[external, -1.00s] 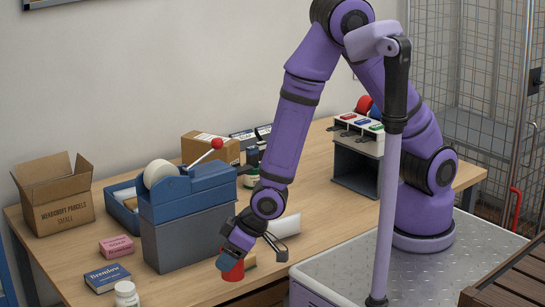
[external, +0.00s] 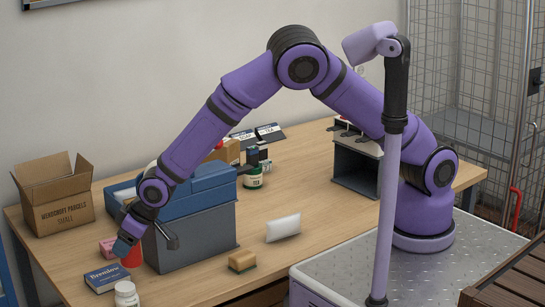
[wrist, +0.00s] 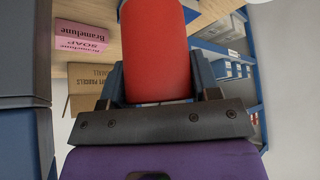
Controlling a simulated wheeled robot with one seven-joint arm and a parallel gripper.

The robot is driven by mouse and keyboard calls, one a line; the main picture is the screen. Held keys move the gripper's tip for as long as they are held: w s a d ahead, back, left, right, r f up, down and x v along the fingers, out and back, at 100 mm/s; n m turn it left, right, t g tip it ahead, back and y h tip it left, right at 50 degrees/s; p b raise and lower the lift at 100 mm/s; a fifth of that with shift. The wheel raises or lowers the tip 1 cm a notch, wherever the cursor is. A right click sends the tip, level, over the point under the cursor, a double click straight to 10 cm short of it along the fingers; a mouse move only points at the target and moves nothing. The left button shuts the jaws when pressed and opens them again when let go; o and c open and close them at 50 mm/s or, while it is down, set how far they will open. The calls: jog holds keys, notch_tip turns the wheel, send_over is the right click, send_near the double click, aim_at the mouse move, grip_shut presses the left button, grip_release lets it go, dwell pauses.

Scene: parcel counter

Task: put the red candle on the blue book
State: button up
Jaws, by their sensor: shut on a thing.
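The red candle (external: 133,258) is held in my gripper (external: 124,247), which is shut on it. In the wrist view the candle (wrist: 153,45) sits between the two fingers and fills the upper middle. The blue book (external: 103,278) lies flat near the table's left front edge, its white-lettered cover showing. In the external view the candle is just up and right of the book, apart from its middle. I cannot tell how high above the table it is.
A pink soap box (external: 107,246) lies just behind the book, and a white-lidded bottle (external: 126,294) stands in front.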

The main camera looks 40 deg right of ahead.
jog(key=w+a, duration=0.5)
jog(key=shift+w+a+f, duration=0.15)
jog(key=shift+w+f, duration=0.05)
jog(key=shift+f, duration=1.85)
jog(key=shift+f, duration=0.15)
jog(key=o, duration=1)
jog(key=v, duration=1.2)
